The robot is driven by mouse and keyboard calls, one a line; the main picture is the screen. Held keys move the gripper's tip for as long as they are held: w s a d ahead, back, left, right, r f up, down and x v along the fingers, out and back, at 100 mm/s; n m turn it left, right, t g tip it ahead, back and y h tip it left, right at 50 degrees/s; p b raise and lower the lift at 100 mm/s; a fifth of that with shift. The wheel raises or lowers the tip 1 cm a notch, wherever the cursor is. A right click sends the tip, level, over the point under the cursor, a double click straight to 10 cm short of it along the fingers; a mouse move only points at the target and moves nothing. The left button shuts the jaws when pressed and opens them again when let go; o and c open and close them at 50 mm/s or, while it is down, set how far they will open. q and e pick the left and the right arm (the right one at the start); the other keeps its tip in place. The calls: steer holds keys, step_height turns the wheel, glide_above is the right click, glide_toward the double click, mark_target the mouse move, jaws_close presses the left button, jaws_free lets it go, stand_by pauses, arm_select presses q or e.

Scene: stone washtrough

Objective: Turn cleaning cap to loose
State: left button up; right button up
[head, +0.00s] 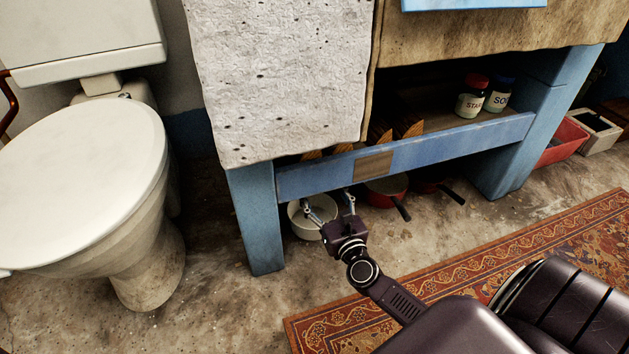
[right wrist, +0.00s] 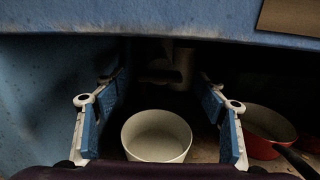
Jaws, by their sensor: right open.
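My right gripper (head: 331,203) reaches under the front rail of the blue washtrough frame. In the right wrist view its two blue-padded fingers (right wrist: 160,88) are spread wide with nothing between the pads. Beyond them, in deep shadow, hangs a pale vertical pipe (right wrist: 184,62) with a dark rounded shape (right wrist: 160,76) to its left. This shape may be the trap with the cleaning cap, but it is too dark to tell the cap or its setting. The gripper is apart from it. The head view hides this area behind the rail. My left gripper is not in view.
A white bowl (head: 304,222) stands on the floor below the gripper, also seen in the wrist view (right wrist: 157,135). Red pans (head: 386,190) lie to its right. The blue rail (head: 420,148) crosses above; a blue leg (head: 256,215) stands left. A toilet (head: 95,185) stands farther left.

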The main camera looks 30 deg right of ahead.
steer(key=x, duration=0.3)
steer(key=shift+w+d+b, duration=0.1)
steer(key=shift+w+b, duration=0.2)
steer(key=shift+w, duration=0.05)
steer(key=shift+w+d, duration=0.1)
steer(key=shift+w, duration=0.4)
steer(key=c, duration=1.2)
steer(key=shift+o, duration=0.2)
